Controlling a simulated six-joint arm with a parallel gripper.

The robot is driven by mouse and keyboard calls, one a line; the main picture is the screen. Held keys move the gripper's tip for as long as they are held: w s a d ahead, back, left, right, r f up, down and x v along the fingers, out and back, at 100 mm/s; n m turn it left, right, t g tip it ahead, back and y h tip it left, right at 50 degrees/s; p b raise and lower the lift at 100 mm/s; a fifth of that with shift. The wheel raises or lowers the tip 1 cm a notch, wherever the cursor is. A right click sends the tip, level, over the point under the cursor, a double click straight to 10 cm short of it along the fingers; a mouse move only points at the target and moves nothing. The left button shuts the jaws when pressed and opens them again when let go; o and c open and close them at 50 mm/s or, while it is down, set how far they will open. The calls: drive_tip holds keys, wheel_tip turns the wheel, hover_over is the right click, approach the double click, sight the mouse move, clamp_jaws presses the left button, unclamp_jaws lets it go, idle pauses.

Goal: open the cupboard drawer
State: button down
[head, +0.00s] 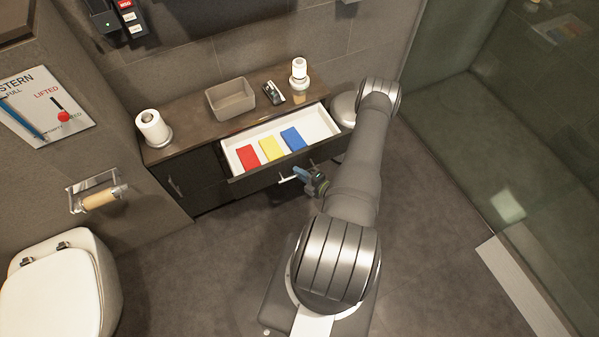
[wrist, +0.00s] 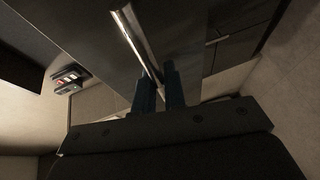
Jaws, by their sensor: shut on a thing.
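The cupboard drawer (head: 236,149) stands pulled out of the dark cupboard (head: 188,165), and its white inside shows. A red, a yellow and a blue block lie in it. My gripper (head: 301,174) is at the drawer's front, shut on the metal bar handle (head: 287,179). In the wrist view the handle (wrist: 133,35) runs down between the two dark fingers (wrist: 160,88) of my gripper. The dark drawer front (wrist: 85,30) fills much of that view. The fingers' exact contact with the bar is hard to see in the dim light.
On the cupboard top stand a paper roll (head: 154,128), a grey bin (head: 230,100), a small dark item (head: 273,93) and a white bottle (head: 299,72). A toilet (head: 55,285) is at left, and a glass partition (head: 500,110) at right.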

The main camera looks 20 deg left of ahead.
drive_tip(key=c, duration=1.5)
unclamp_jaws()
drive_tip(key=v, duration=1.7)
drive_tip(key=shift+d, duration=0.2)
drive_tip(key=shift+r, duration=0.1)
drive_tip(key=x, duration=1.5)
drive_tip(key=shift+a, duration=0.2)
drive_tip(key=shift+d, duration=0.1)
